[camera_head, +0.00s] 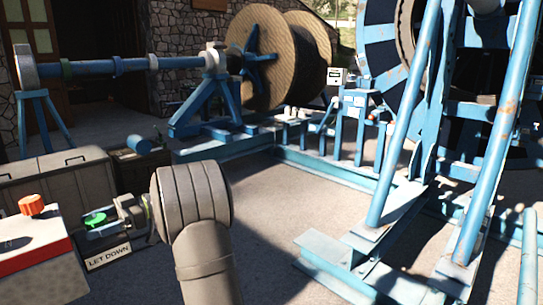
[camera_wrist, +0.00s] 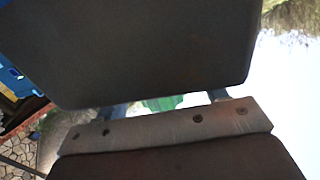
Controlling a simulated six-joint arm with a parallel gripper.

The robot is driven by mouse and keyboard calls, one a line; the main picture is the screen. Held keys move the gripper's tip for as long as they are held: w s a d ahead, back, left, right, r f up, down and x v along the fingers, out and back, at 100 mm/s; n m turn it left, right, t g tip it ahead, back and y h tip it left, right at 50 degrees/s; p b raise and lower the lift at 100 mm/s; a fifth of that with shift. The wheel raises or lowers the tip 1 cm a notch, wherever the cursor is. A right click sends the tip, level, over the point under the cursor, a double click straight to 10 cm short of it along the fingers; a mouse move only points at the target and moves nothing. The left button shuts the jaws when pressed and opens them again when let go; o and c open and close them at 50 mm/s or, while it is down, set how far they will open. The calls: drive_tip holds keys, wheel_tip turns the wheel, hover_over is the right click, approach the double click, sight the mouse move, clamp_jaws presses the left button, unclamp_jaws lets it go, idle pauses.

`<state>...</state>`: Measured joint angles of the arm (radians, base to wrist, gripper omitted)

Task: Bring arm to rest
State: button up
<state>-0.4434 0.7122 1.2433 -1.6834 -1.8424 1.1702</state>
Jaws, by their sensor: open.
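My arm rises at the lower middle of the head view and bends left. My gripper (camera_head: 118,216) is at its end, beside a green knob (camera_head: 95,219) above a "LET DOWN" label (camera_head: 108,257). In the wrist view my gripper (camera_wrist: 155,106) shows as two large dark jaw parts with a gap between them. A green piece (camera_wrist: 165,102) shows in that gap. The jaws are open. I cannot tell whether they touch the green knob, since the jaws hide much of it.
A red-orange knob (camera_head: 32,205) sits on a white and red box (camera_head: 35,250) at left. Grey cases (camera_head: 55,180) stand behind. A blue frame (camera_head: 400,200) fills the right. Wooden reels (camera_head: 262,60) stand at the back. Bare ground (camera_head: 270,205) lies right of my arm.

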drive_tip(key=shift+f+n+g+h, duration=0.1)
drive_tip(key=shift+n+g+h, duration=0.3)
drive_tip(key=shift+g, duration=0.1)
drive_tip(key=v, duration=0.7)
drive_tip(key=x, duration=0.7)
drive_tip(key=shift+s+a, duration=0.1)
drive_tip(key=shift+s, duration=0.05)
drive_tip(key=shift+d+m+t+y, duration=0.2)
drive_tip(key=shift+m+t+y, duration=0.6)
drive_tip(key=shift+t, duration=0.2)
drive_tip(key=m+t+y, duration=0.1)
drive_tip(key=m+t, duration=0.1)
drive_tip(key=t, duration=0.1)
drive_tip(key=m+t+y, duration=0.2)
drive_tip(key=t, duration=0.1)
drive_tip(key=shift+a+m, duration=0.1)
drive_tip(key=shift+m, duration=0.2)
drive_tip(key=m+t, duration=0.2)
drive_tip(key=t, duration=0.2)
drive_tip(key=m+t, duration=0.3)
drive_tip(key=t, duration=0.1)
drive_tip(key=shift+t, duration=0.4)
drive_tip(key=shift+m+t, duration=0.4)
drive_tip(key=shift+m, duration=0.1)
drive_tip(key=v, duration=1.7)
drive_tip(key=shift+w+f, duration=0.1)
drive_tip(key=shift+w, duration=0.15)
